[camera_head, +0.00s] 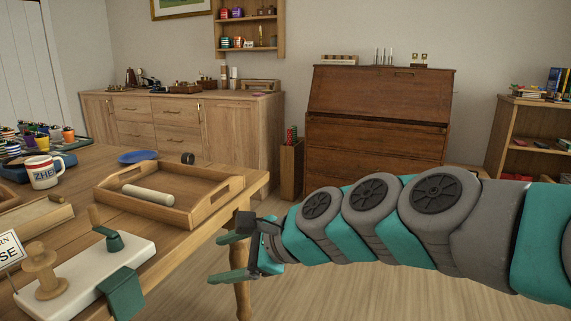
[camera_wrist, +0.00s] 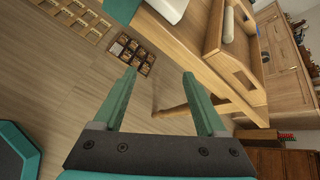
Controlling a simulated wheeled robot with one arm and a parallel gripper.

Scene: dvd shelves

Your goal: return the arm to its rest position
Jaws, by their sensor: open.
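My gripper (camera_head: 232,257) is at the end of my teal and grey arm, which reaches in from the right in the head view. Its two teal fingers are apart with nothing between them. In the wrist view my gripper (camera_wrist: 160,100) also shows open and empty, with floor and a table leg beyond it. The gripper is beside the table's right edge, apart from the tray as far as I can see.
A wooden table (camera_head: 100,177) stands on the left. It bears a wooden tray (camera_head: 205,212) with a pale cylinder (camera_head: 148,194), a mug (camera_head: 43,172) and a white board (camera_head: 75,281). A brown bureau (camera_head: 375,110) and a sideboard (camera_head: 235,130) stand behind. Open floor (camera_head: 200,297) lies below the gripper.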

